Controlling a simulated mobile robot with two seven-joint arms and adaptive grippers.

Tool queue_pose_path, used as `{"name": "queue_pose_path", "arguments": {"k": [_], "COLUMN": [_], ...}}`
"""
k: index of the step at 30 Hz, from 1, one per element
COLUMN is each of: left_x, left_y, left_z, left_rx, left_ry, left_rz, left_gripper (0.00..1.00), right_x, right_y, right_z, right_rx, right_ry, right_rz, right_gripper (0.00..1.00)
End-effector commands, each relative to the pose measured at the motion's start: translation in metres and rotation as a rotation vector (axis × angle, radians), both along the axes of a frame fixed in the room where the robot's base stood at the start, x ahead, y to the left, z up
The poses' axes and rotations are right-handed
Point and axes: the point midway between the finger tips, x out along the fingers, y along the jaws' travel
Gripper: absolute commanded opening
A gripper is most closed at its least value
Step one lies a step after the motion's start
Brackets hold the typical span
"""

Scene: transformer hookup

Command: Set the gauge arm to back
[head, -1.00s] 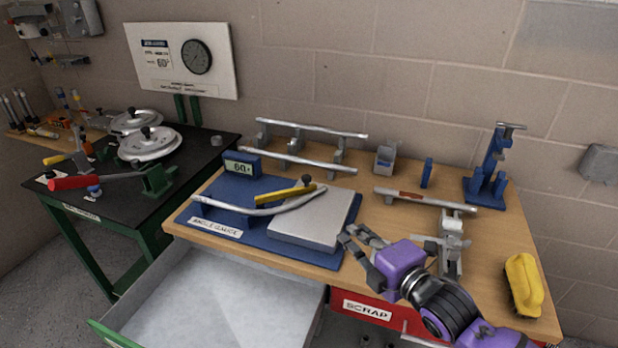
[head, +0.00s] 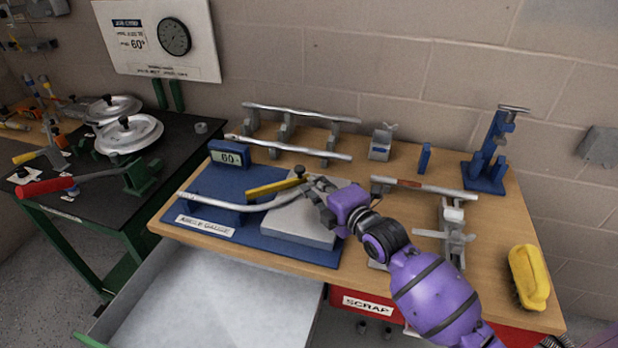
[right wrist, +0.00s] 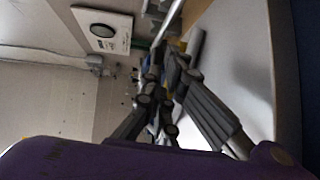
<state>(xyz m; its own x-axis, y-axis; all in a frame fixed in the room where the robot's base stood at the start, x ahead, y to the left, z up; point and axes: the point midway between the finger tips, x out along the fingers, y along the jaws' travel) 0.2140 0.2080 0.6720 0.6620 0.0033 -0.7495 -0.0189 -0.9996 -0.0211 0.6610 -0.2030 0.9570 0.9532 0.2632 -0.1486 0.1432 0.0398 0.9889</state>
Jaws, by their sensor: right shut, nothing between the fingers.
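The angle gauge has a blue base plate (head: 240,236) with a grey block (head: 300,222) on its right part and a blue display (head: 229,155) reading about 60. Its yellow gauge arm (head: 272,188) points right and slightly back, with a dark knob (head: 300,171) at its right end. A bent silver tube (head: 245,206) lies in front of the arm. My right gripper (head: 314,188) is shut and empty over the grey block, close to the knob; I cannot tell whether they touch. Its fingers fill the middle of the right wrist view (right wrist: 165,100). My left gripper is not in view.
A clamp fixture (head: 452,225), a blue post stand (head: 485,170) and a yellow brush (head: 528,275) stand to the right. An open drawer (head: 210,295) juts out below the bench front.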

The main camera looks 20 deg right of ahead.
Motion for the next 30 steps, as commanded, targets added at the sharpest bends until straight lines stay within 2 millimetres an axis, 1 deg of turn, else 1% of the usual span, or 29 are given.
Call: {"name": "queue_pose_path", "arguments": {"k": [1,3,9,30], "left_x": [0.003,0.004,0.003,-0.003], "left_y": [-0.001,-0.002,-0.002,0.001], "left_z": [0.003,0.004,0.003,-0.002], "left_rx": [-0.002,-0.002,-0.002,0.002], "left_ry": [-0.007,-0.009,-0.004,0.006], "left_rz": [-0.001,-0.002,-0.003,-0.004], "left_gripper": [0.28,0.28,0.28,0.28], "right_x": [0.009,0.018,0.032,0.036], "right_y": [0.003,0.005,0.009,0.009], "right_z": [0.000,-0.001,-0.004,-0.007], "right_rx": [0.003,0.002,0.000,-0.003], "right_ry": [-0.001,0.000,-0.001,0.001], "right_rz": [0.000,0.000,-0.001,0.022], "right_gripper": [0.00,0.00,0.00,0.00]}}
